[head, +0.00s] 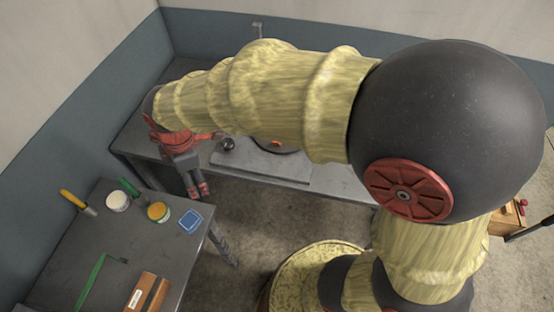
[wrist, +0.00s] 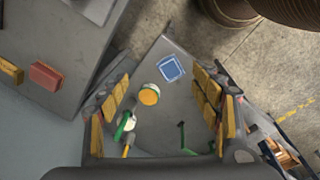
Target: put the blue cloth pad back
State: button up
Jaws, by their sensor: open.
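The blue cloth pad (head: 190,221) lies flat near the right corner of the grey table (head: 62,240) at the left. It also shows in the wrist view (wrist: 171,68), near the table's narrow end. My gripper (head: 199,190) hangs above and beyond that corner in the head view, pointing down. In the wrist view its two yellow-padded fingers (wrist: 160,88) stand wide apart with nothing between them. The pad appears in the gap between the fingers, well below them and apart from them.
Beside the pad stand a yellow-topped jar (head: 159,212) and a white-topped jar (head: 118,201). A yellow-handled tool (head: 77,201), a green tool (head: 92,280) and a brown block (head: 148,293) share the table. A grey bench (head: 335,186) runs behind; my arm hides part of it.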

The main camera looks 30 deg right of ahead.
jog(key=s+d+r+m+t, duration=0.2)
jog(key=s+d+r+m, duration=0.4)
jog(key=s+d+m, duration=0.1)
jog(key=s+d+r+m+t, duration=0.2)
jog(key=s+d+r+m, duration=0.4)
jog(key=d+m, duration=0.4)
jog(key=shift+s+d+r+m+h, duration=0.25)
jog(key=shift+s+d, duration=0.45)
jog(key=shift+d, duration=0.45)
